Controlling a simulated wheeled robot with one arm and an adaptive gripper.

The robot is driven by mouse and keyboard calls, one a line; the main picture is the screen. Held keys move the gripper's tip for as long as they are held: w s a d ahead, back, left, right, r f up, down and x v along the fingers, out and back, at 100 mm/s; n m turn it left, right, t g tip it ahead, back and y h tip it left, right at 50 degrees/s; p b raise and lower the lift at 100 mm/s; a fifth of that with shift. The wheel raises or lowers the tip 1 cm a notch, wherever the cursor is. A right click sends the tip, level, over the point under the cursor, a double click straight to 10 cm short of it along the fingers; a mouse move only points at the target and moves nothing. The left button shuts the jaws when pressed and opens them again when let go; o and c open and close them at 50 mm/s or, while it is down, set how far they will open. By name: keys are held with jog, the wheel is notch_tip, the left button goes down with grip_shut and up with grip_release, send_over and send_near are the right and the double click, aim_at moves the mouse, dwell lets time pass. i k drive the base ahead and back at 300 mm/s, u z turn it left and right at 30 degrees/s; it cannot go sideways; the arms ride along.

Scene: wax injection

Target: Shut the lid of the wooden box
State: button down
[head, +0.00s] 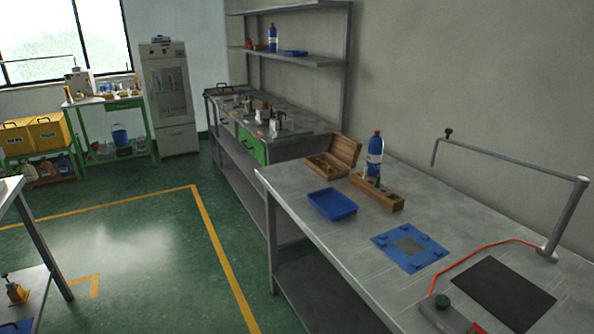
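The wooden box (345,150) stands on the grey metal table at the right, near its far end. Its lid is up, tilted back on the right side, and the inside of the box shows. The contents are too small to tell apart. A second, low open wooden holder (391,203) sits in front of it, with small items in it. My gripper is not in this view.
A blue tray (332,204) lies in front of the box, near the table's left edge. A blue bottle with a white label (375,155) stands right of the box. A blue mat (409,247), black mat (501,293) and metal arm stand (567,215) are nearer.

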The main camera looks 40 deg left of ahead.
aim_at(343, 147)
jog(key=u, duration=1.85)
jog(key=i, duration=1.45)
jog(key=u, duration=0.7)
jog(key=i, duration=3.4)
jog(key=z, duration=1.55)
jog(key=i, duration=0.85)
jog(key=z, duration=0.95)
